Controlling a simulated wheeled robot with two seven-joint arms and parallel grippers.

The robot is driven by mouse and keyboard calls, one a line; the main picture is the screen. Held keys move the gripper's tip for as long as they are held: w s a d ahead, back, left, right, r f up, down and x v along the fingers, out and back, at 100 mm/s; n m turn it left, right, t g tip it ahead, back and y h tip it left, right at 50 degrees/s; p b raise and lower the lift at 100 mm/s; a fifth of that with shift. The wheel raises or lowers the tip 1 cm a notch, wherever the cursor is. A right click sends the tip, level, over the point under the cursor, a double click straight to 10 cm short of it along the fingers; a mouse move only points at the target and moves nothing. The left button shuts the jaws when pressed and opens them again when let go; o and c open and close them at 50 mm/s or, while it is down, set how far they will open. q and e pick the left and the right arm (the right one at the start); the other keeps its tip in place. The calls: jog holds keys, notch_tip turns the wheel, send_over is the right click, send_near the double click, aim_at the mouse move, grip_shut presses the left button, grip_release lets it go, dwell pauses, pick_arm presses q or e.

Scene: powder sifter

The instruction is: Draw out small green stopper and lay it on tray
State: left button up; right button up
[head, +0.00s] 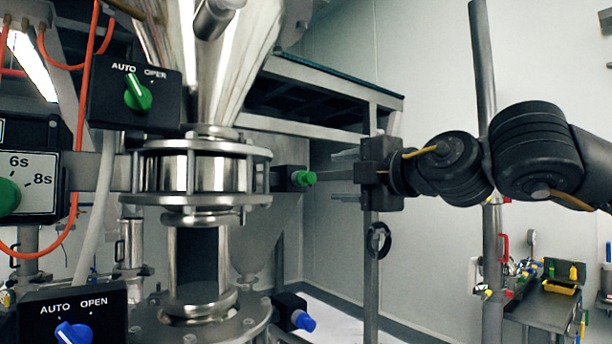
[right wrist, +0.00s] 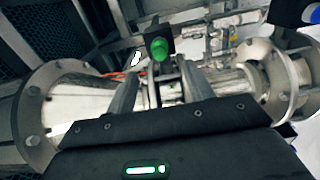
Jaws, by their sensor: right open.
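The small green stopper (head: 304,178) sticks out to the right from a black block (head: 284,178) on the side of the steel sifter body. In the right wrist view the stopper (right wrist: 159,48) faces me, still seated in its block. My right gripper (head: 328,176) comes in from the right, level with the stopper, its fingers pointing at it with a small gap. In the right wrist view its two fingers (right wrist: 157,75) are apart with nothing held, and the stopper shows just beyond them. My left gripper is not in view. I cannot pick out the tray for certain.
A blue stopper (head: 304,321) sits lower down in its own block. Control boxes with a green knob (head: 138,94) and a blue knob (head: 74,333) stand at left. A grey side table (head: 540,306) with small coloured items stands far right. A vertical pole (head: 485,90) rises behind my right arm.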

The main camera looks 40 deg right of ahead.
aim_at(313, 178)
jog(key=shift+s+a, duration=0.15)
jog(key=w+p, duration=0.3)
jog(key=w, duration=0.2)
jog(key=shift+w+r, duration=0.15)
jog(key=shift+w, duration=0.1)
jog(key=shift+w+f+b, duration=0.2)
jog(key=shift+w+b, duration=0.1)
jog(key=shift+w, duration=0.65)
jog(key=shift+w+r, duration=0.1)
jog(key=shift+w, duration=0.75)
jog(key=shift+b, duration=0.65)
